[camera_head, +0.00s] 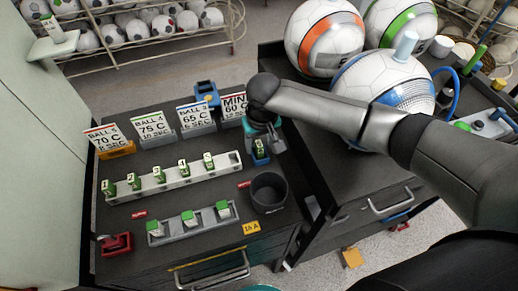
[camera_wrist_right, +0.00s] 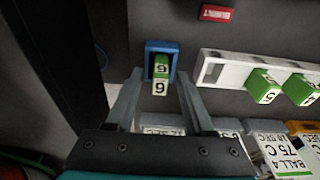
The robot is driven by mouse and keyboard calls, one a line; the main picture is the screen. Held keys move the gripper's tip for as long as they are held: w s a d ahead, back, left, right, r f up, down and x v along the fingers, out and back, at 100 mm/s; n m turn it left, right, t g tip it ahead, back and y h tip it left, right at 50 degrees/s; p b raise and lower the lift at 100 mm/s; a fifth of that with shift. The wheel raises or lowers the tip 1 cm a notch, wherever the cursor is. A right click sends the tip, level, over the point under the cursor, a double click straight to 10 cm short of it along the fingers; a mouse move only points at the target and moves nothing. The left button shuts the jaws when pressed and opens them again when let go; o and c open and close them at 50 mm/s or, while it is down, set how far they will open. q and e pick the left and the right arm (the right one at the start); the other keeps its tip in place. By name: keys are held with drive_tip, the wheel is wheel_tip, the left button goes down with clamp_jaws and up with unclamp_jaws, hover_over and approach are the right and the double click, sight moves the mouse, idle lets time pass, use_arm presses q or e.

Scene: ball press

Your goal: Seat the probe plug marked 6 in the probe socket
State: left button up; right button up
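The green-and-white plug marked 6 (camera_wrist_right: 160,86) stands in the blue probe socket (camera_wrist_right: 150,46) in the right wrist view. How deep it sits is hard to tell. In the head view the plug (camera_head: 259,144) shows small below my right gripper, with the blue socket (camera_head: 261,158) around it. My right gripper (camera_wrist_right: 160,78) is open, its fingers on either side of the plug with gaps to both. In the head view the right gripper (camera_head: 262,132) is partly hidden by its own wrist. My left gripper is not in view.
A white rack (camera_head: 176,181) holds several numbered green plugs; its end slot nearest the socket is empty. A grey tray (camera_head: 163,238) holds three green-topped blocks. A black cup (camera_head: 268,194) stands near the socket. Sign cards (camera_head: 153,128) line the back. Large balls (camera_head: 322,38) sit right.

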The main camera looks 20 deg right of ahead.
clamp_jaws()
drive_tip(key=shift+r, duration=0.1)
idle(0.5)
